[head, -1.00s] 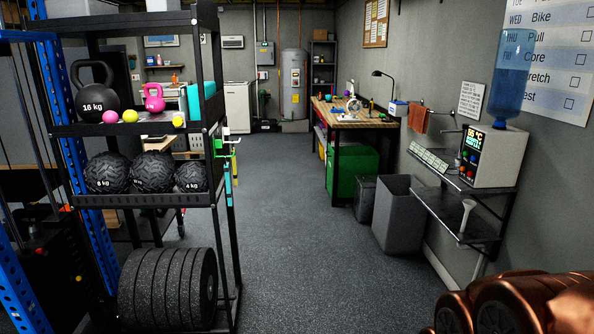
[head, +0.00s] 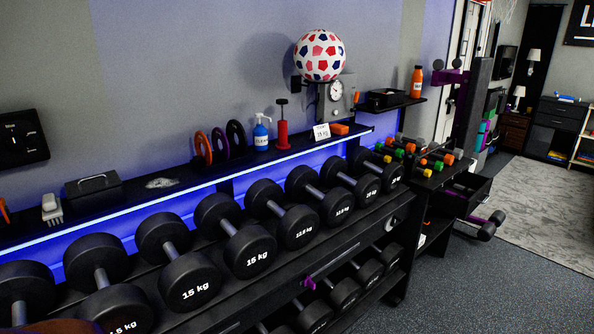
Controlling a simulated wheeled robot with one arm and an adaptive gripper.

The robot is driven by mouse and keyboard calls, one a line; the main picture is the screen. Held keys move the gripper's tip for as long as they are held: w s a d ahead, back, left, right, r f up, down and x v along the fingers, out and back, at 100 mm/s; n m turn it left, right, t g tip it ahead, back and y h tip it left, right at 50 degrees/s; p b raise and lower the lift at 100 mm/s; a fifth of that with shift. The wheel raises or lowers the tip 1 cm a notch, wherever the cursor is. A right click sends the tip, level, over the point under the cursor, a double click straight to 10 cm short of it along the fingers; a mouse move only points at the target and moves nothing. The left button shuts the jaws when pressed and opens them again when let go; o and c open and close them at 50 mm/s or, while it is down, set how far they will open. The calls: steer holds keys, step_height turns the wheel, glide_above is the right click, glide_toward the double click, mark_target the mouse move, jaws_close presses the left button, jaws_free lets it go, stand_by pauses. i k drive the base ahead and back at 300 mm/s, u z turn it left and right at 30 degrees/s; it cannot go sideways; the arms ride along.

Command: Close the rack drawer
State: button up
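A black rack drawer (head: 466,192) stands pulled out at the right end of the dumbbell rack, below a shelf of small coloured dumbbells (head: 418,158). Its open inside shows from above, and its far end juts out over the floor. A purple-handled dumbbell (head: 487,224) shows just below and in front of the drawer; I cannot tell what supports it. My gripper is not in view. Only a small brown patch, likely part of my arm, shows at the bottom left edge.
A long rack of black dumbbells (head: 250,250) fills the foreground. A ledge above holds a blue spray bottle (head: 261,135), a red pump (head: 282,130) and plates. The grey floor (head: 500,280) is clear right of the rack, and a pale rug (head: 545,205) lies beyond.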

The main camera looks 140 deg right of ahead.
mark_target(462, 209)
steer(key=u, duration=0.4)
steer(key=k, duration=0.95)
steer(key=u, duration=1.45)
steer(key=i, duration=0.85)
steer(key=u, duration=1.85)
steer(key=i, duration=1.05)
steer(key=u, duration=2.05)
steer(key=i, duration=1.05)
steer(key=u, duration=1)
steer(key=k, duration=0.6)
steer(key=u, duration=0.8)
steer(key=i, duration=1.1)
steer(key=z, duration=0.1)
